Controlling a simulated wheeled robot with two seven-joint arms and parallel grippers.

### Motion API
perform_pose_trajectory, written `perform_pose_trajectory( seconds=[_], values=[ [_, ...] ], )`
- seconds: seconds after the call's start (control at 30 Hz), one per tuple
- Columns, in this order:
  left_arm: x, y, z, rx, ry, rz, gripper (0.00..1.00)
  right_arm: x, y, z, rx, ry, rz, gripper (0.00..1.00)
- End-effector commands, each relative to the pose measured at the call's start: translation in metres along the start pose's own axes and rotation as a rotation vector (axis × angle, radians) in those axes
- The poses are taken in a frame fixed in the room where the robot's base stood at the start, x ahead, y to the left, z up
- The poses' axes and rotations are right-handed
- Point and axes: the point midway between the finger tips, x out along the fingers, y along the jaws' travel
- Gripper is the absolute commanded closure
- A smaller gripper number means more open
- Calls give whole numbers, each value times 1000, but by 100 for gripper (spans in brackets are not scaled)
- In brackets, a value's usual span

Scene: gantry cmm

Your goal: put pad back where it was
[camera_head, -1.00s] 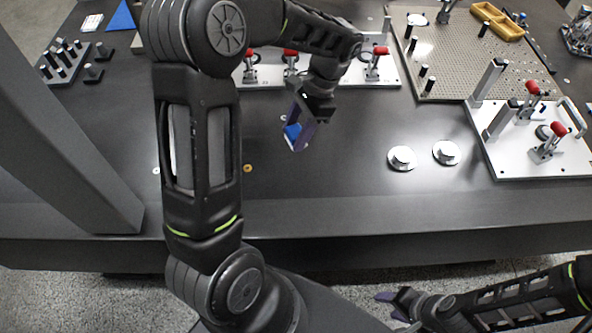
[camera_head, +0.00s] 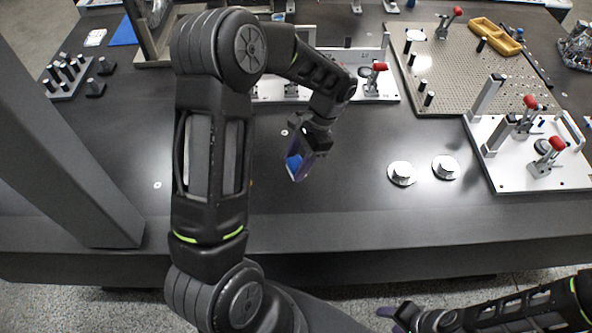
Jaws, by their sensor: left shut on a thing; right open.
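My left gripper (camera_head: 300,160) is in the middle of the picture, above the dark table. It is shut on the blue pad (camera_head: 294,165), of which only a small blue part shows between the fingers. My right gripper (camera_head: 392,318) is at the bottom right, low in front of the table edge, open and empty. I cannot tell which spot the pad came from.
Two silver discs with knobs (camera_head: 402,172) (camera_head: 446,166) stand right of my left gripper. A fixture plate with red-handled clamps (camera_head: 510,175) is at the right. A perforated plate (camera_head: 455,75) lies behind. A pin block (camera_head: 65,80) is at the far left. The front table strip is clear.

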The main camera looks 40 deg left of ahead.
Motion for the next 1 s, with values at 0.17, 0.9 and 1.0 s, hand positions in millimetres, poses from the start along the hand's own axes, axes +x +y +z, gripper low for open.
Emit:
perform_pose_trajectory(
  seconds=[0.17, 0.9, 1.0],
  values=[
    [18, 0, -7, 2, -4, 2, 98, -2, -1, 0, 0, 0, 0, 53],
    [37, 0, -15, 0, 0, 0, 38, 0, 0, 0, 0, 0, 0, 53],
    [37, 0, -15, 0, 0, 0, 32, 0, 0, 0, 0, 0, 0, 53]
  ],
)
